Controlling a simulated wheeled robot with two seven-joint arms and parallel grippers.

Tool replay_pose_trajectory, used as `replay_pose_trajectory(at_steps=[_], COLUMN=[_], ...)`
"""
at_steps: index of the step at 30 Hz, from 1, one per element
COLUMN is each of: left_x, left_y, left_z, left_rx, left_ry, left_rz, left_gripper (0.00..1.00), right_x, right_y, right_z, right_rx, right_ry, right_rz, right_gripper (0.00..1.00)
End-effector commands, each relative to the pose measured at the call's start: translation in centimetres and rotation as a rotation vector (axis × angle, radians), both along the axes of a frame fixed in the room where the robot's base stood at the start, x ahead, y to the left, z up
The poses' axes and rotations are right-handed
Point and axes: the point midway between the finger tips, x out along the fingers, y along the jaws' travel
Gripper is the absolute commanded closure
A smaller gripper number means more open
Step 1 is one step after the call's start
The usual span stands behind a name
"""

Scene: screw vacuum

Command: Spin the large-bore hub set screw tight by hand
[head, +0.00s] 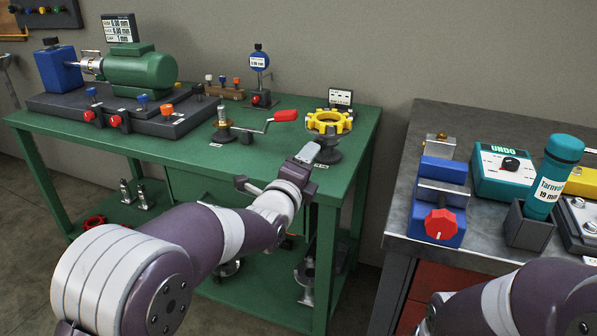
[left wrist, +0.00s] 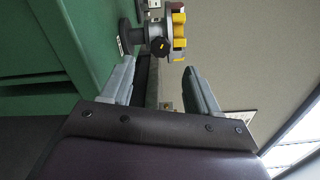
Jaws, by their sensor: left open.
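A yellow toothed hub (head: 329,121) sits on a dark round stand at the right end of the green table. In the left wrist view the yellow hub (left wrist: 178,30) shows from the side on its grey stand. A black knob (left wrist: 160,46), which looks like its set screw, sticks out toward my gripper. My left gripper (head: 275,168) is open and empty, just in front of the table's edge. In the left wrist view the knob lies ahead of the open fingers (left wrist: 158,76), apart from them. My right gripper is not in view; only part of that arm shows.
A red-handled crank (head: 284,116) stands left of the hub. A green motor (head: 141,68) and a dial gauge (head: 259,60) are farther back. A grey bench (head: 395,205) at the right holds a blue vise (head: 437,200) and a teal bottle (head: 552,180). A gap separates both tables.

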Motion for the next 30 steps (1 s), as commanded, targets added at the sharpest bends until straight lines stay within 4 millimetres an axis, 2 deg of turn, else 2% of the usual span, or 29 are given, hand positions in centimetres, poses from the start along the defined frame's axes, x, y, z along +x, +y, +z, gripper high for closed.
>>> replay_pose_trajectory(at_steps=[3, 9, 30], left_x=[-2.9, -5.5, -5.8], left_y=[1.0, 1.8, 1.9], left_z=[0.3, 0.1, 0.0], left_rx=[0.000, 0.000, 0.000], left_ry=[0.000, 0.000, 0.000], left_rz=[0.000, 0.000, 0.000], left_gripper=[0.40, 0.40, 0.40], right_x=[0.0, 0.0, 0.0], right_y=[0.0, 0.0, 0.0], right_z=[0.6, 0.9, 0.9], right_rx=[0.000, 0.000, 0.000], right_ry=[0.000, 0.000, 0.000], right_rz=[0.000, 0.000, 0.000], right_gripper=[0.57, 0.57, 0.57])
